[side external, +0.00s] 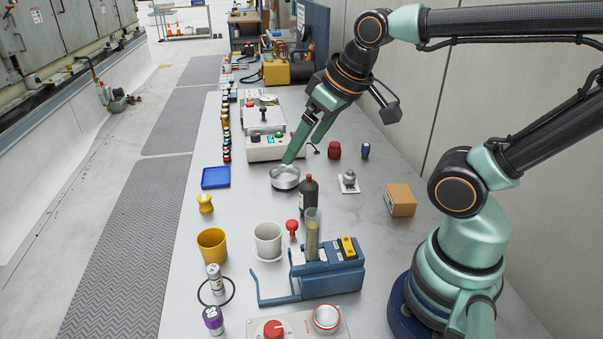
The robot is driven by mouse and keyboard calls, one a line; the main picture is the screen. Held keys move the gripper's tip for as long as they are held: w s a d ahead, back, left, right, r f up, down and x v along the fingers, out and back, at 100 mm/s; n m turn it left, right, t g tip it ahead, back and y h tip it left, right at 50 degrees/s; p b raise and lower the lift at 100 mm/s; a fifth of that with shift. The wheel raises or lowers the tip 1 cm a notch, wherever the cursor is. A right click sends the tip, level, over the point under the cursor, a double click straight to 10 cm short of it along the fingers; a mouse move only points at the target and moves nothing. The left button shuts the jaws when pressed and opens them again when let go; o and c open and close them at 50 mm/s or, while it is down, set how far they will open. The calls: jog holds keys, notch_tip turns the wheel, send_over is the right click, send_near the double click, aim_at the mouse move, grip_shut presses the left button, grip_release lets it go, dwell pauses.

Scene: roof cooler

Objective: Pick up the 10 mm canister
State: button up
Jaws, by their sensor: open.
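My gripper (303,151) has its two green fingers apart and nothing between them. It points down toward the round metal dish (285,183), and one fingertip is close to the dish's far rim; I cannot tell if they touch. No size label can be read, so I cannot tell which thing is the 10 mm canister. Small cylinders in view are a silver and white one (215,281), a purple-topped one (212,319), a dark blue one (365,151) and a red one (334,150).
A dark bottle (308,194) and a blue stand (330,277) with a tall tube are in front of the dish. A white cup (268,240), yellow cup (212,245), blue tray (216,177) and cardboard box (400,200) stand around. A control box (268,149) lies behind.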

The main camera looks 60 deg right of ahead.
dwell(0.3)
jog(key=n+g, duration=0.6)
jog(key=n, duration=0.9)
send_near(309, 181)
jog(key=shift+f, duration=0.3)
notch_tip(309, 181, down, 6)
jog(key=shift+f, duration=0.2)
jog(key=shift+d+f, duration=0.15)
jog(key=shift+f, duration=1.15)
jog(key=shift+d+f, duration=0.15)
jog(key=shift+f, duration=1.2)
jog(key=shift+w, duration=0.1)
grip_shut()
